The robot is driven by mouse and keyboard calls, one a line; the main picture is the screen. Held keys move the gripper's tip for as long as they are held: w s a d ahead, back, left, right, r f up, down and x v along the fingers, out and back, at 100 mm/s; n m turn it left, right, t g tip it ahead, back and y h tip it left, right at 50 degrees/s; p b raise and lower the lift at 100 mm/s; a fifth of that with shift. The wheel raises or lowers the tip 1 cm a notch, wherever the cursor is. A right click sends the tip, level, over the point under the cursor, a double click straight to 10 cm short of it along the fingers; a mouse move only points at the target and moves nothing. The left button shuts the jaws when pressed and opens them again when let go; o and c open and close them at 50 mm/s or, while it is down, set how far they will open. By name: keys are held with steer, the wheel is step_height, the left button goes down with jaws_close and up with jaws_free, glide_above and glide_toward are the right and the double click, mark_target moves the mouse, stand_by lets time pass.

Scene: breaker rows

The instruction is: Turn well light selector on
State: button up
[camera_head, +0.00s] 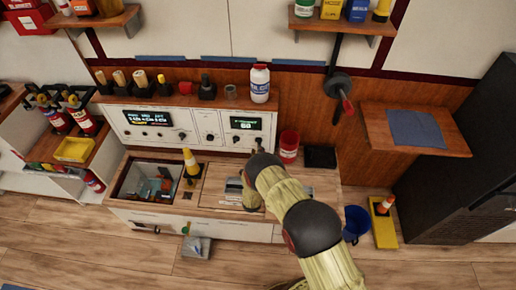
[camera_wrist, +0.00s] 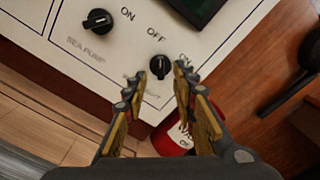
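In the wrist view a black selector knob (camera_wrist: 160,66) sits on the white panel, with OFF printed above it and ON to its upper right. Its raised grip appears to point toward OFF. The label below it is partly hidden by a finger, so I cannot read it fully. My gripper (camera_wrist: 158,88) is open, with one finger to each side of the knob's lower side, and holds nothing. Whether the fingertips touch the knob I cannot tell.
A second knob (camera_wrist: 97,21), labelled SEA PUMP, is to the left. A red container (camera_wrist: 174,138) is below the fingers; a red can (camera_head: 289,146) stands right of the panel in the head view.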

mark_target(258, 142)
steer(key=shift+w+b, duration=0.35)
steer(key=shift+w, duration=1.55)
steer(key=shift+c, duration=0.3)
jaws_close()
